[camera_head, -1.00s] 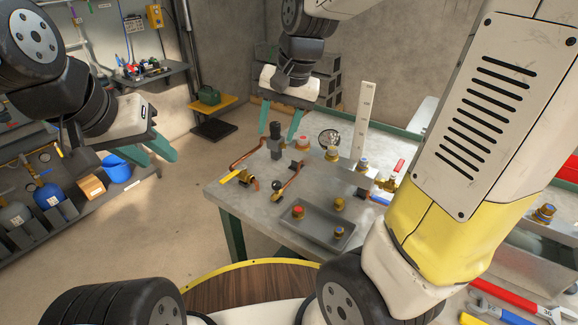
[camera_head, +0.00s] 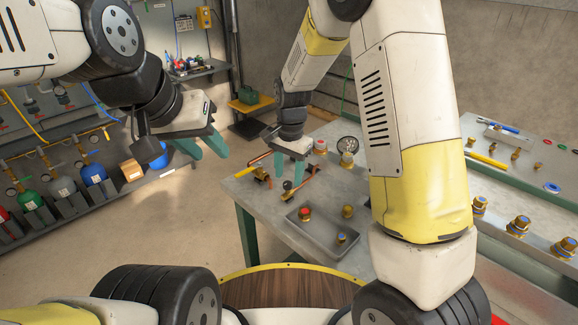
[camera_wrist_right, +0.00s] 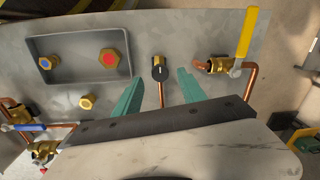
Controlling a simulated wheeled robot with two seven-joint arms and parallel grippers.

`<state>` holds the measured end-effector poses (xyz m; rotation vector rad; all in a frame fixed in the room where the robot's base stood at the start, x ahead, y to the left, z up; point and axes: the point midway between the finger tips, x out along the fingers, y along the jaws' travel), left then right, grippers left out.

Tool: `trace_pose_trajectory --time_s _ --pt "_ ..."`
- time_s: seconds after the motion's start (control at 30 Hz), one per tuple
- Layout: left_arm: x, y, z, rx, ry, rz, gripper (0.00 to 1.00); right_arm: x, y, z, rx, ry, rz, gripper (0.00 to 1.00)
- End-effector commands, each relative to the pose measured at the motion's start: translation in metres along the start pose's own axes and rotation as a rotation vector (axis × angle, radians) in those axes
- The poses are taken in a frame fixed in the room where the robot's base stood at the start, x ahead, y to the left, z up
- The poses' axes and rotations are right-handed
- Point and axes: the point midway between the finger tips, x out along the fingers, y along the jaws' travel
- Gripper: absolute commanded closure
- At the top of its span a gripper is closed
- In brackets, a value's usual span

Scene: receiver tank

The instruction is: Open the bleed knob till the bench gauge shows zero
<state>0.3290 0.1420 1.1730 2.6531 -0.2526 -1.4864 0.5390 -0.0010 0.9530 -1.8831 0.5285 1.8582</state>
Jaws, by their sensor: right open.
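The bench gauge (camera_head: 348,146) is a round dial at the back of the grey workbench (camera_head: 240,187); its reading is too small to tell. In the head view the right gripper (camera_head: 289,164) is over the bench. My left gripper (camera_head: 209,148) is open and empty, left of the bench.
A yellow lever valve (camera_wrist_right: 242,35) stands beside the knob. A grey tray (camera_wrist_right: 78,75) with red and blue capped fittings lies on the other side. A blue-handled valve (camera_wrist_right: 40,127) is farther away. A second bench with fittings is at the right. Gas cylinders line the left wall.

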Motion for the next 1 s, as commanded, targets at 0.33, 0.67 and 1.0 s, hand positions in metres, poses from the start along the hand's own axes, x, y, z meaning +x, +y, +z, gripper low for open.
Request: trace_pose_trajectory --time_s 0.33,0.67,1.0 --pt "0.000 0.000 0.000 0.000 0.000 0.000 0.64 0.022 0.000 0.000 -0.001 0.000 -0.001 0.52" --pt "0.000 0.000 0.000 0.000 0.000 0.000 0.64 0.021 0.000 0.000 0.000 0.000 -0.001 0.87" --pt "0.000 0.000 0.000 0.000 0.000 0.000 0.64 0.021 0.000 0.000 -0.013 -0.001 -0.001 1.00"
